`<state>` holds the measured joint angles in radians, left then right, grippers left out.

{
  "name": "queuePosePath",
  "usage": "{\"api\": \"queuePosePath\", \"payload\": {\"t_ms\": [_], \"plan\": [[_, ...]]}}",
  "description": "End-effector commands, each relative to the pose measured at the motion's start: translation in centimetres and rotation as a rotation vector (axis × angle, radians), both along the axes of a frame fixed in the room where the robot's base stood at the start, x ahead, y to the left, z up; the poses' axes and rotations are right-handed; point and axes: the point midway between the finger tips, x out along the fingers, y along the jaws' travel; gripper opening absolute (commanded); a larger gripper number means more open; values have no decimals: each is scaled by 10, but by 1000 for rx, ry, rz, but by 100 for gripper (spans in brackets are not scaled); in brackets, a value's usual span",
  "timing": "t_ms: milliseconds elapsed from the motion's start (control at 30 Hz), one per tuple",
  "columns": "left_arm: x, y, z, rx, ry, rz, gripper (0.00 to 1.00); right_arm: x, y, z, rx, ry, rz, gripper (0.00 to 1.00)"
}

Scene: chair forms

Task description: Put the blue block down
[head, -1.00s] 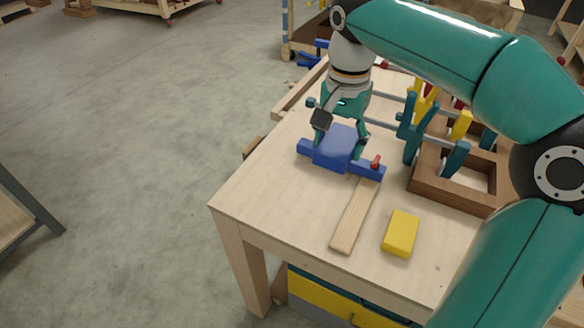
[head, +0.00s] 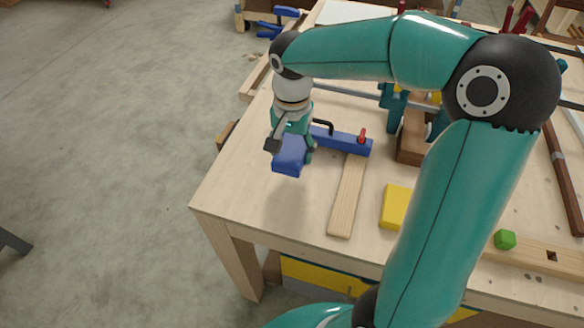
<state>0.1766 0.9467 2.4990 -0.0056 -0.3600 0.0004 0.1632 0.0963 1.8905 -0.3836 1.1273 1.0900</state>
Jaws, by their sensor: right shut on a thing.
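My right gripper (head: 292,147) is shut on the blue block (head: 289,158), one finger at each side of it. It points down over the wooden workbench (head: 262,195), near the bench's left edge. The block is slightly tilted and appears to be above the bench top; a gap to the wood is hard to judge. Behind and to the right of the block is a blue bar-like fixture (head: 345,143) with a red handle, its left end partly hidden by the block and gripper. My left gripper is not in view.
A light wooden strip (head: 348,195) and a yellow block (head: 396,207) lie right of the held block. A brown wooden frame (head: 411,140) with teal clamps stands further right. A green piece (head: 505,239) is near the front right. Bare bench lies in front of the block.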

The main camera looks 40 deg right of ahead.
Motion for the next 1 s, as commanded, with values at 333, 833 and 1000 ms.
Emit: {"api": "queuePosePath", "payload": {"t_ms": [333, 833, 1000], "plan": [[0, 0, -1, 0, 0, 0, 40, -1, -1, -34, 0, 1, -3, 23], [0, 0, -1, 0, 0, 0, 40, -1, -1, -65, 0, -2, -3, 23], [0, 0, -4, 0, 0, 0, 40, -1, -1, -68, 0, -1, -3, 72]]}}
